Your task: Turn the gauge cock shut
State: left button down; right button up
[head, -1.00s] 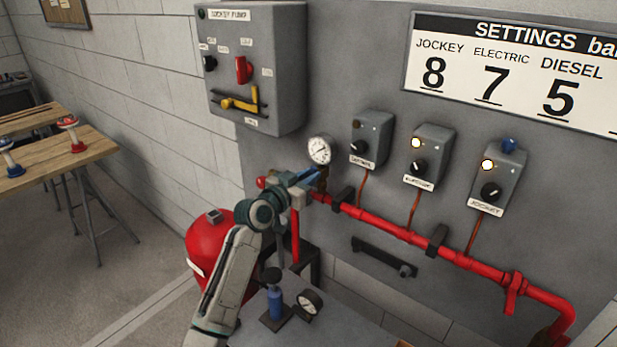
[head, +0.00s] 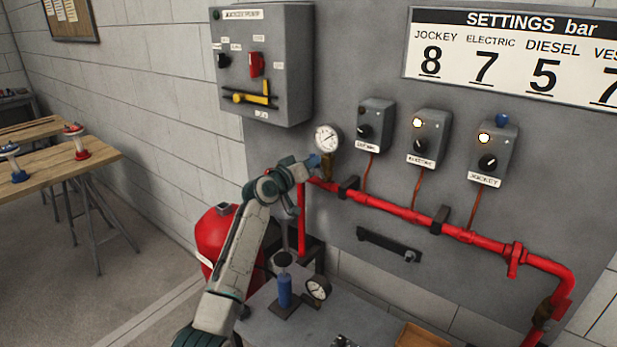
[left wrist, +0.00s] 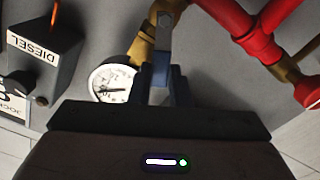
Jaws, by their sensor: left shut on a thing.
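The white-faced pressure gauge (head: 327,139) stands on the panel above the left end of the red pipe. It also shows in the left wrist view (left wrist: 112,82). The gauge cock is the brass fitting below the gauge (head: 327,168), with a grey lever (left wrist: 163,40) in the left wrist view. My left gripper (head: 316,166) is at the cock from the left. In the left wrist view its blue-grey jaws (left wrist: 163,88) are shut on the lever's end. The jaws hide part of the lever and cock. My right gripper is out of view.
The red pipe (head: 400,212) runs right along the panel. Three switch boxes, one marked JOCKEY (head: 494,152), hang above it. A red tank (head: 214,232) stands behind my arm. A bench (head: 350,318) with a blue hand pump (head: 284,290) lies below.

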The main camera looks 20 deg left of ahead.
pick_arm(q)
jog(key=shift+w+a+f+n, duration=0.15)
jog(key=shift+a+f+n, duration=0.45)
jog(key=shift+n, duration=1.45)
jog(key=shift+w+a+f+n, duration=0.25)
jog(key=shift+f+n, duration=0.7)
jog(key=shift+n, duration=1.15)
jog(key=shift+w+a+f+n, duration=0.1)
jog(key=shift+a+f+n, duration=0.55)
jog(key=shift+n, duration=1.4)
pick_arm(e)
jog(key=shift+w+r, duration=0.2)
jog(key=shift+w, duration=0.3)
pick_arm(q)
jog(key=shift+d+f, duration=0.15)
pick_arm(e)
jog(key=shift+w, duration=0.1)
pick_arm(q)
jog(key=c, duration=1.5)
grip_release()
jog(key=shift+o, duration=0.8)
jog(key=shift+f, duration=0.1)
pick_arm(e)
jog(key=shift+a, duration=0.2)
